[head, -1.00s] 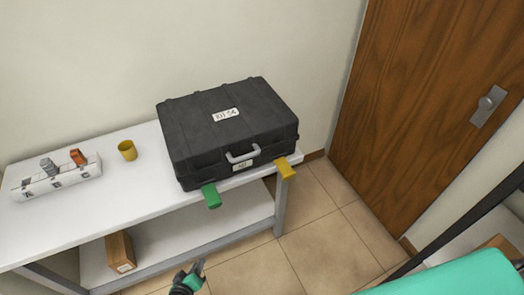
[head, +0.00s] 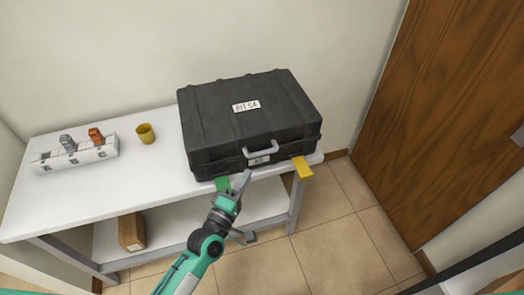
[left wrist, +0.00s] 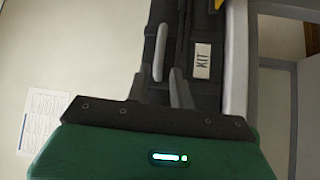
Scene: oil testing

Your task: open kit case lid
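The black kit case (head: 215,125) stands on the white table with its lid shut. My left gripper (head: 243,180) is in front of the case, just below and left of the handle. In the left wrist view its two fingers (left wrist: 160,87) stand apart, and the handle (left wrist: 160,45) shows ahead between their tips; I cannot tell whether they touch it. The label also shows there (left wrist: 202,61). My right gripper is out of view.
A yellow cup (head: 146,134) and a white rack (head: 75,154) stand to the left. A brown box (head: 131,232) is on the lower shelf.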

